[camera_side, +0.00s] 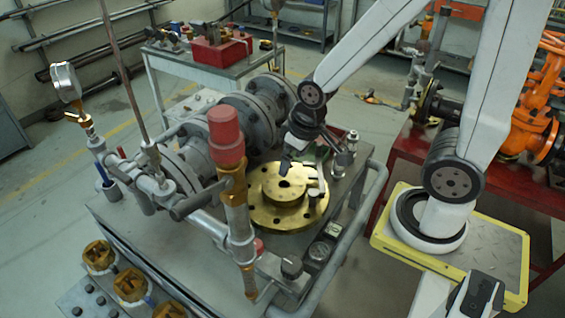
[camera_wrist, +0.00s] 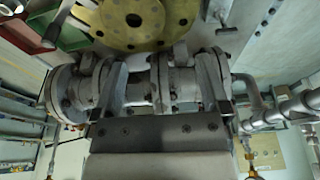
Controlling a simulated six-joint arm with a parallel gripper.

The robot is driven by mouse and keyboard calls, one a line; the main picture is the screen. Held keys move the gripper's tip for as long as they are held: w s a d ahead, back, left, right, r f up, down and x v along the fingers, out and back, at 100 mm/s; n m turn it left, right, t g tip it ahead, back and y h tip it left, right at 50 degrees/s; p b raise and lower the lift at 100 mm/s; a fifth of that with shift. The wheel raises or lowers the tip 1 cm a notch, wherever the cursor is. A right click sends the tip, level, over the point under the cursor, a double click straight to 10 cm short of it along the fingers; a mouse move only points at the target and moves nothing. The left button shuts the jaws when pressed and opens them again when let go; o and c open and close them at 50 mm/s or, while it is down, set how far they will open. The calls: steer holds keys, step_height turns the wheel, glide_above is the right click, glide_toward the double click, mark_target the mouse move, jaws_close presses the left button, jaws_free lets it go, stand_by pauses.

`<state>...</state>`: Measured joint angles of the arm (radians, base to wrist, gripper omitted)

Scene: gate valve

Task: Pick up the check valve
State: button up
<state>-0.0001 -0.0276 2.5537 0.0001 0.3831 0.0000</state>
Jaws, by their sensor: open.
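My gripper (camera_side: 303,160) points down above the cart, close to the brass flanged disc (camera_side: 262,205) in the side view. In the wrist view my gripper (camera_wrist: 162,68) has its two fingers wide apart, with nothing visibly clamped. A grey flanged valve body (camera_wrist: 160,85) shows beyond and between the fingers. It appears to belong to the grey flanged pipe line (camera_side: 250,115) on the cart. I cannot tell for sure which part is the check valve. The fingers and palm hide part of the grey body. The brass disc (camera_wrist: 140,22) also shows at the top of the wrist view.
A red-topped relief valve (camera_side: 227,135) and a pressure gauge (camera_side: 66,82) stand up at the left. Small silver fittings (camera_side: 345,148) stand right of my gripper. A cart rail (camera_side: 372,190) runs along the right. Green and red bins (camera_wrist: 60,30) show in the wrist view.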

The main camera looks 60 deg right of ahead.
steer(key=w+v, duration=0.1)
steer(key=v, duration=0.3)
steer(key=s+d+m+g, duration=0.2)
steer(key=d+m+g, duration=0.1)
steer(key=d+m, duration=1.75)
steer(key=d+f+n, duration=0.1)
steer(key=f, duration=0.3)
steer(key=d+f+n, duration=0.1)
steer(key=f, duration=0.3)
steer(key=d+f+n, duration=0.1)
steer(key=f+n, duration=0.1)
steer(key=f, duration=0.3)
steer(key=shift+d+f, duration=0.1)
steer(key=shift+d, duration=0.25)
steer(key=shift+f, duration=0.3)
steer(key=shift+f, duration=0.1)
steer(key=shift+f, duration=1.2)
steer(key=shift+f, duration=0.15)
steer(key=shift+w+f, duration=0.15)
steer(key=shift+f, duration=2.3)
